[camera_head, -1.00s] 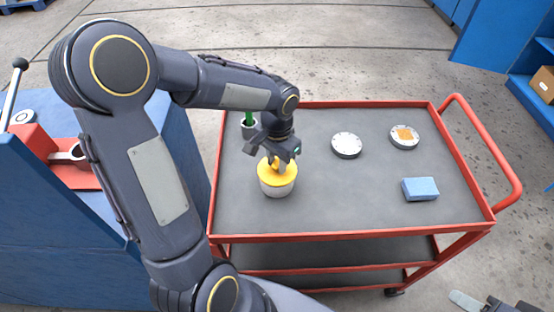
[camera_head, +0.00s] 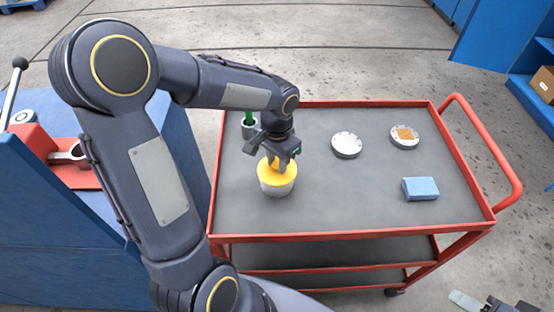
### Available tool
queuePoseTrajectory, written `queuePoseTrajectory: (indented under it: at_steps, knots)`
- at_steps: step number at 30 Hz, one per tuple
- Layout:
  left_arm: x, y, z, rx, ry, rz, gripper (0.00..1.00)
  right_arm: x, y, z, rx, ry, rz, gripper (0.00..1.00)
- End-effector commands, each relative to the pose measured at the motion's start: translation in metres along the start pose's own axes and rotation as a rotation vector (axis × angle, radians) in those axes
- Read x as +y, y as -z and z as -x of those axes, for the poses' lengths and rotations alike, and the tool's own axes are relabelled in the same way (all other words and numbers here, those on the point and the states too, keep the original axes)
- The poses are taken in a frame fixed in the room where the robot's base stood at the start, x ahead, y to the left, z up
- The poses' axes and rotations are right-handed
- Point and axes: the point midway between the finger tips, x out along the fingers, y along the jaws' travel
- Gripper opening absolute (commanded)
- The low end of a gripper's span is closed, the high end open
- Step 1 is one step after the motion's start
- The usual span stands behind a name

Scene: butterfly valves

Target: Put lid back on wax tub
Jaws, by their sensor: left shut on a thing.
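The wax tub (camera_head: 277,189) is a white round tub standing on the left part of the cart's top tray. Its yellow lid (camera_head: 287,176) sits over the tub's mouth; I cannot tell whether it is fully seated. My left gripper (camera_head: 276,162) points down from above and is shut on the lid, at its raised middle. The fingers hide part of the lid's top. My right gripper (camera_head: 468,302) shows only in part at the bottom right corner, apart from the cart; its jaw state is unclear.
The red-framed cart (camera_head: 340,237) also holds a green-topped item in a grey cup (camera_head: 249,130), a round metal disc (camera_head: 346,145), another disc with an orange patch (camera_head: 404,136) and a blue block (camera_head: 420,189). The tray's middle front is clear. A blue bench stands left.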

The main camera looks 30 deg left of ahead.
Motion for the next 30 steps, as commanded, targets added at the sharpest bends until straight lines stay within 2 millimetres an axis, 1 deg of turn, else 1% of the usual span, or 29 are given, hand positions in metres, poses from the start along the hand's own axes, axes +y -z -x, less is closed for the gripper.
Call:
queuePoseTrajectory:
  at_steps: [3,26,27,30]
  knots:
    - [0.0001,-0.0001,-0.0023,0.0,0.0,0.0,0.04,0.0007,-0.0008,-0.0015,0.0,0.0,0.0,0.44]
    - [0.0001,0.0001,-0.0024,0.0,0.0,0.0,0.04,0.0007,-0.0008,-0.0016,0.0,0.0,0.0,0.44]
    - [0.0001,0.0001,-0.0024,0.0,0.0,0.0,0.29,0.0007,-0.0008,-0.0016,0.0,0.0,0.0,0.44]
    - [0.0001,0.0001,-0.0024,0.0,0.0,0.0,0.42,0.0007,-0.0008,-0.0016,0.0,0.0,0.0,0.44]
